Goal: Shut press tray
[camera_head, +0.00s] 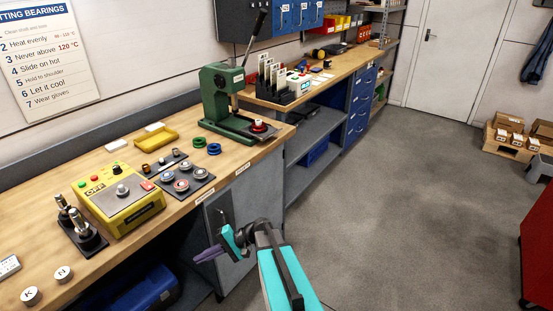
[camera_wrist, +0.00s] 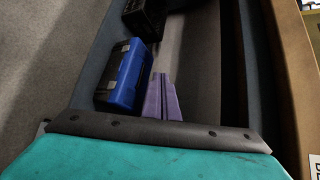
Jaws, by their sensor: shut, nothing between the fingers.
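A green arbor press (camera_head: 214,97) with a raised dark lever stands on the wooden workbench. A dark tray (camera_head: 268,135) juts out from its base towards the bench's front edge. A small red and white part sits on the tray. My gripper (camera_head: 207,255) has purple fingers and is shut and empty. It is in front of the bench, low and well apart from the press and tray. In the wrist view my gripper (camera_wrist: 161,82) points towards the space under the bench; neither press nor tray shows there.
A yellow heater box (camera_head: 122,198), a dark plate of bearings (camera_head: 182,180) and green and blue rings (camera_head: 206,146) lie on the bench. A blue toolbox (camera_wrist: 124,75) sits below the bench. A red cabinet (camera_head: 540,235) stands at far right. The grey floor between is clear.

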